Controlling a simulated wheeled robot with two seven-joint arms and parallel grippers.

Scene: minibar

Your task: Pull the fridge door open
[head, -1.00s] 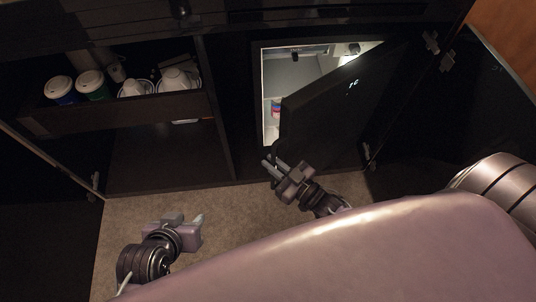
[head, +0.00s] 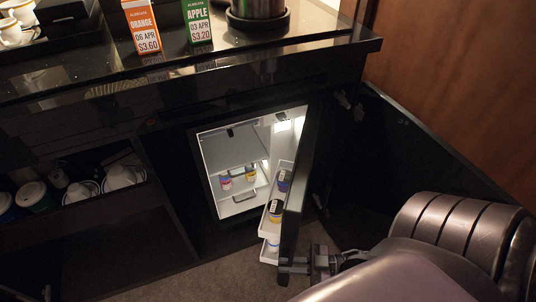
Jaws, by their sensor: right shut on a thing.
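The black fridge door (head: 305,170) stands wide open, swung out toward me and seen nearly edge-on. Its hinge side is at the right of the fridge (head: 228,152). White shelves on the door's inner side hold several small containers. The lit white inside of the fridge shows a shelf and small cups. My right gripper (head: 293,264) is at the low, near end of the door, shut on its free edge. The fingertips are small and dark there, so the exact grip is hard to see. My left gripper is out of view.
An open cabinet with cups and lidded containers (head: 35,196) is left of the fridge. The black counter (head: 200,62) above carries an orange carton (head: 142,27) and a green carton (head: 197,22). An open cabinet door (head: 420,150) stands at the right. Carpet (head: 215,282) is clear below.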

